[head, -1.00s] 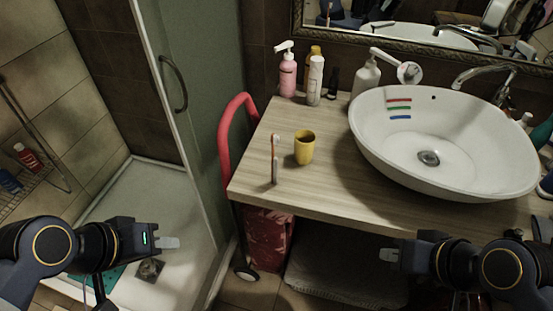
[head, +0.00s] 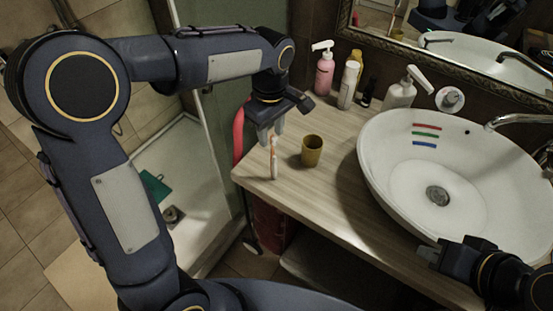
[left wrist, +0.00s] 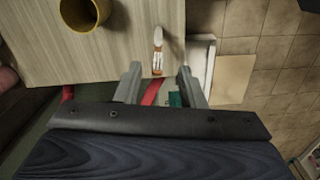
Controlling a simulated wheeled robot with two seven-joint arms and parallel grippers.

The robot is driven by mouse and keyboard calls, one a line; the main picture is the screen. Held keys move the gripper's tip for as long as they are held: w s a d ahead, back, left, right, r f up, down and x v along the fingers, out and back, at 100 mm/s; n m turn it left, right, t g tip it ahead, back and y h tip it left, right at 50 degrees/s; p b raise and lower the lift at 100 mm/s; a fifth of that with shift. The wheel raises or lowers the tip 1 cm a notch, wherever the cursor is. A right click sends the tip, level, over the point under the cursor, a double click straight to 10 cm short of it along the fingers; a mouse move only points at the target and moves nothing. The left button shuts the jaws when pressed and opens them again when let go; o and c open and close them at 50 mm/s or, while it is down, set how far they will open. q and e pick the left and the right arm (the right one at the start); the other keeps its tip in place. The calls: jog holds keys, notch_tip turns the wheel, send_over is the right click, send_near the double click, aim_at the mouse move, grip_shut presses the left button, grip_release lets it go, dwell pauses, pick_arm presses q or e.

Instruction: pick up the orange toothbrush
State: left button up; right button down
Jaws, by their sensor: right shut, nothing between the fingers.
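The orange toothbrush (head: 274,160) stands upright near the counter's front left corner in the head view. Its white and orange shape (left wrist: 157,52) shows foreshortened in the left wrist view, in line with the gap between my left fingers. My left gripper (head: 271,134) points down close by the toothbrush's upper end. Its two fingers (left wrist: 159,78) are spread with a gap on both sides of the toothbrush; I cannot tell whether the toothbrush's top lies between them.
A yellow cup (head: 312,150) stands just right of the toothbrush on the wooden counter (head: 310,186). The white basin (head: 385,180) fills the right side. A pink pump bottle (head: 324,70) and other bottles stand behind. A red curved handle (head: 239,132) is left of the counter.

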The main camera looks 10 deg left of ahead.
aim_at(274, 144)
pick_arm(q)
jog(key=f, duration=0.4)
jog(key=f+p, duration=0.1)
jog(key=f, duration=0.1)
jog(key=shift+d, duration=0.3)
grip_shut()
